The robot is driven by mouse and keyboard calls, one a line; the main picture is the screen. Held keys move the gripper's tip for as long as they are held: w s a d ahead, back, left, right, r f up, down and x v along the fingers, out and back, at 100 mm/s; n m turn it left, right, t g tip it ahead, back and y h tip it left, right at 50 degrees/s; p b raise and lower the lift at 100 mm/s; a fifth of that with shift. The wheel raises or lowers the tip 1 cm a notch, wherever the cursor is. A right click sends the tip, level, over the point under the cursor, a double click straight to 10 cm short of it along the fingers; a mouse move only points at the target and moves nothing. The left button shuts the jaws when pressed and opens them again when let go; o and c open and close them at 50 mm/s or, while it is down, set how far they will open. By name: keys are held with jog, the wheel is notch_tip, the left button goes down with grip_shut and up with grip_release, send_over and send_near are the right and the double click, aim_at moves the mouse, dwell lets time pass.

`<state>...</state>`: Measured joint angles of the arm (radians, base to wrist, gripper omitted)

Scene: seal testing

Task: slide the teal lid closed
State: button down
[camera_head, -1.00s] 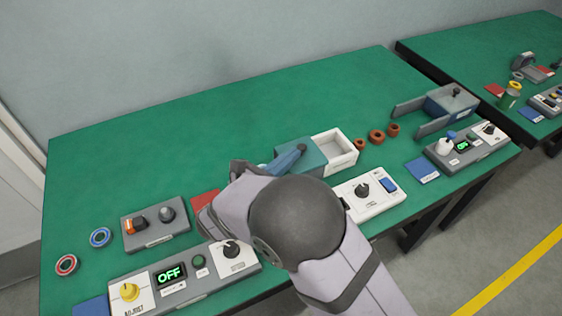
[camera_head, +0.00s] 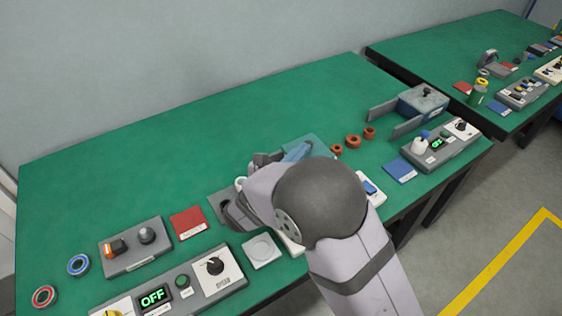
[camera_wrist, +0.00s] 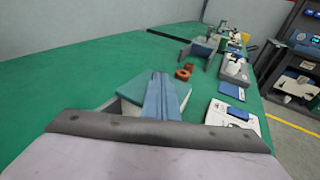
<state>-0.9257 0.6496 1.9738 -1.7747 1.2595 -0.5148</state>
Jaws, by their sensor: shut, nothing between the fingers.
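The teal lid (camera_head: 318,146) lies over the right end of its pale box, near the middle of the green table. In the wrist view the teal lid (camera_wrist: 140,92) shows on both sides of my fingers, with a pale edge of the box (camera_wrist: 186,101) on the right. My gripper (camera_head: 304,148) is shut and empty, its blue fingers reaching over the lid. In the wrist view my gripper (camera_wrist: 160,76) also looks shut. I cannot tell if the fingertips touch the lid. My arm hides the left part of the box in the head view.
Several brown rings (camera_head: 352,141) lie just right of the lid. Beyond them stand a grey-blue fixture (camera_head: 423,101), a blue pad (camera_head: 401,171) and a control box (camera_head: 440,145). A red pad (camera_head: 188,222) and a grey switch box (camera_head: 137,247) are at the left. The table's back left is clear.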

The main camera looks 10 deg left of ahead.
jog(key=shift+w+d, duration=0.4)
jog(key=shift+r, duration=0.1)
jog(key=shift+d, duration=0.1)
jog(key=shift+r, duration=0.1)
jog(key=v, duration=1.4)
jog(key=shift+s, duration=0.15)
jog(key=shift+f, duration=0.2)
